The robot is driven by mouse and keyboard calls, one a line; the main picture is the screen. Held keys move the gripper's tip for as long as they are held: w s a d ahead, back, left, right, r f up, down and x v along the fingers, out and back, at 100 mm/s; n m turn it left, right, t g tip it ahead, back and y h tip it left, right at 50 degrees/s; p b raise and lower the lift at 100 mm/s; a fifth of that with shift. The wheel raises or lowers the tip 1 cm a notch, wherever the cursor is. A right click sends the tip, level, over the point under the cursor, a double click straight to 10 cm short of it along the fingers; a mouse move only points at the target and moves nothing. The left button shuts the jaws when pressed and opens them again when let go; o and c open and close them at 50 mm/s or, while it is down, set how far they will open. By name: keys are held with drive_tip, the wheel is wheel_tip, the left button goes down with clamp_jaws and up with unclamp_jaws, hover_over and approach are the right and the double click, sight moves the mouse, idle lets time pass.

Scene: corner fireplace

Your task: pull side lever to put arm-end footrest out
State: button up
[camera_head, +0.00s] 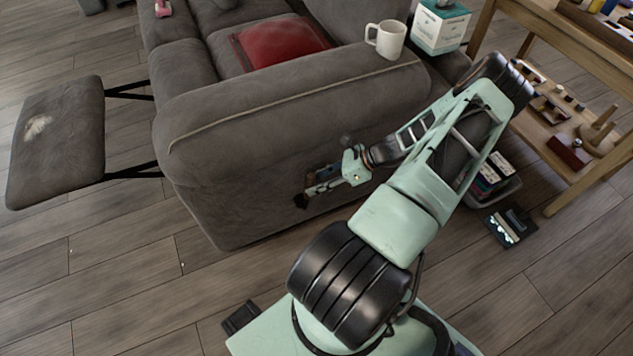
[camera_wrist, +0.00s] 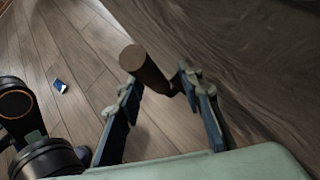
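The grey sofa (camera_head: 250,160) stands with its near arm side facing me. The footrest (camera_head: 58,140) at its arm end is out at the left, held on two dark struts, with a pale patch on top. My gripper (camera_head: 312,186) is beside the sofa's side panel. In the wrist view, the brown round-ended side lever (camera_wrist: 150,72) stands out between the spread fingers of my gripper (camera_wrist: 157,84). The fingers look apart, not closed on it; whether one touches it I cannot tell. In the head view the lever is mostly hidden by the gripper.
A white mug (camera_head: 387,40) stands on the sofa arm and a tissue box (camera_head: 440,25) is behind it. A red cushion (camera_head: 280,42) lies on the seat. A wooden shelf table (camera_head: 560,180) is at the right, with a bin (camera_head: 492,190) beside it. The floor at the left front is clear.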

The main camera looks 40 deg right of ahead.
drive_tip(key=shift+d+r, duration=0.1)
drive_tip(key=shift+d, duration=0.1)
drive_tip(key=v, duration=1.1)
drive_tip(key=shift+s+d+r, duration=0.1)
drive_tip(key=shift+s+r, duration=0.15)
drive_tip(key=shift+s, duration=0.05)
